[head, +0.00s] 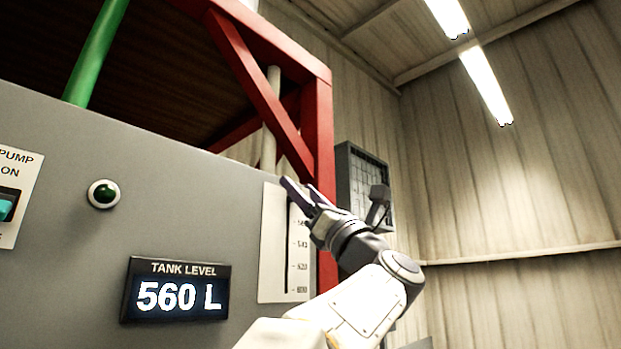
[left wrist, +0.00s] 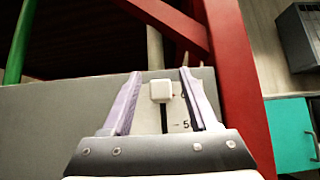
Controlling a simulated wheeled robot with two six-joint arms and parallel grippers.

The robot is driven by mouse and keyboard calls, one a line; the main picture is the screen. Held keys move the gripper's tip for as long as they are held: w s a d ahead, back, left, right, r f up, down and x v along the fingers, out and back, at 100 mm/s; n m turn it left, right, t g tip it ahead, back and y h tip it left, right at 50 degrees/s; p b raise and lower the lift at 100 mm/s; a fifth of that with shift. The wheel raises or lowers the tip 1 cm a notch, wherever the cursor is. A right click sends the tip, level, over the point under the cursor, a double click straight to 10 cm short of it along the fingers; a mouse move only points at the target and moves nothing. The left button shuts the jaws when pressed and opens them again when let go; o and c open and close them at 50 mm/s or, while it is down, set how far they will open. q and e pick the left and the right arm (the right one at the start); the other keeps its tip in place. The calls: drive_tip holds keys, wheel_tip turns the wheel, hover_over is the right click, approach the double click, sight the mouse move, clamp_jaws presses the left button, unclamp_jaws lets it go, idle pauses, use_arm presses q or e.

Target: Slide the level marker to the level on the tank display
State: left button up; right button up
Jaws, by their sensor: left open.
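The tank display (head: 176,291) on the grey panel reads "TANK LEVEL 560 L". To its right is the white scale plate (head: 271,250) with a dark vertical slot and printed numbers, partly hidden by my left gripper in the head view. The level marker, a small whitish block (left wrist: 161,90), sits on the slot near the top of the scale in the left wrist view. My left gripper (head: 297,188) is open, and in the left wrist view its purple fingers stand either side of the marker with gaps. The marker is hidden in the head view. My right gripper is not seen.
A red steel frame (head: 323,140) rises just right of the scale. A green indicator (head: 104,193) and a pump switch plate (head: 17,195) are on the panel at left. A grey box (head: 364,185) hangs behind. A teal cabinet (left wrist: 291,135) stands at right in the left wrist view.

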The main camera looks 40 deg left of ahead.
use_arm(q)
drive_tip(key=shift+a+r+t, duration=0.15)
drive_tip(key=shift+a+t, duration=0.1)
drive_tip(key=shift+t, duration=0.05)
clamp_jaws()
idle(1.3)
